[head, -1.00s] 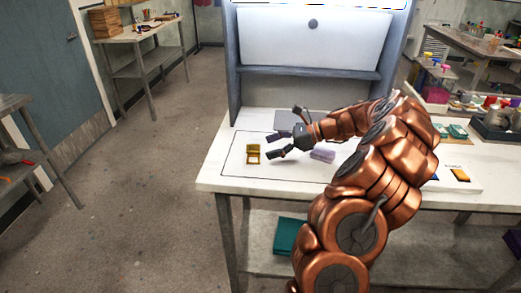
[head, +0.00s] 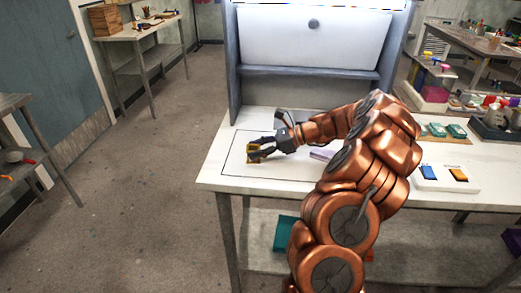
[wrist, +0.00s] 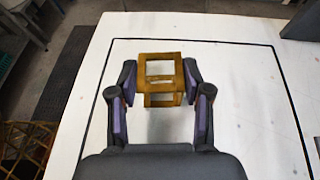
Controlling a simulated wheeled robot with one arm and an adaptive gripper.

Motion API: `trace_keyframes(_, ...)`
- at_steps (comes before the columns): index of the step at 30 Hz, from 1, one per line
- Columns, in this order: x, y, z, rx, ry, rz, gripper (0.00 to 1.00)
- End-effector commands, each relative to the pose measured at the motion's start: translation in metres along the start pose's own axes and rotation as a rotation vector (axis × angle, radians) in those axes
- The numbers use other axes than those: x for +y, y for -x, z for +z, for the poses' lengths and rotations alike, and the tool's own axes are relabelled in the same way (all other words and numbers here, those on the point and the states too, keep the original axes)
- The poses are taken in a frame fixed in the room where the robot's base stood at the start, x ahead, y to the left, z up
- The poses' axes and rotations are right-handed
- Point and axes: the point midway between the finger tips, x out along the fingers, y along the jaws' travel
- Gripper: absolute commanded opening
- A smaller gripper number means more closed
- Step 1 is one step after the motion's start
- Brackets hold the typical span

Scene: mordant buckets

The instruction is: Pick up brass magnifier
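The brass magnifier (wrist: 160,58), a small folding stand of square gold frames, is on the white table inside a black outlined rectangle. In the wrist view it sits between the two fingertips of my gripper (wrist: 159,78). The fingers are spread, with the magnifier between their far ends and a narrow gap seeming to show on each side. In the head view my gripper (head: 258,149) is low over the table and hides much of the magnifier (head: 253,152).
A lilac block (head: 321,153) lies right of my gripper, partly behind my arm. A grey-framed cabinet (head: 313,60) stands behind the work area. Blue (head: 428,172) and orange (head: 458,174) pieces lie farther right. The table's left front corner (head: 212,177) is clear.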

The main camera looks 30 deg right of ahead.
Motion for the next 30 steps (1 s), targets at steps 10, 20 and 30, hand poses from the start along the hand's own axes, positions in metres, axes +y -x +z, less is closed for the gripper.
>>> trace_keyframes(10, 0.000, 0.000, 0.000, 0.000, 0.000, 0.000, 0.10)
trace_keyframes(20, 0.000, 0.002, 0.003, 0.000, 0.000, 0.000, 0.09)
trace_keyframes(30, 0.000, 0.014, 0.033, 0.000, 0.002, -0.002, 0.09)
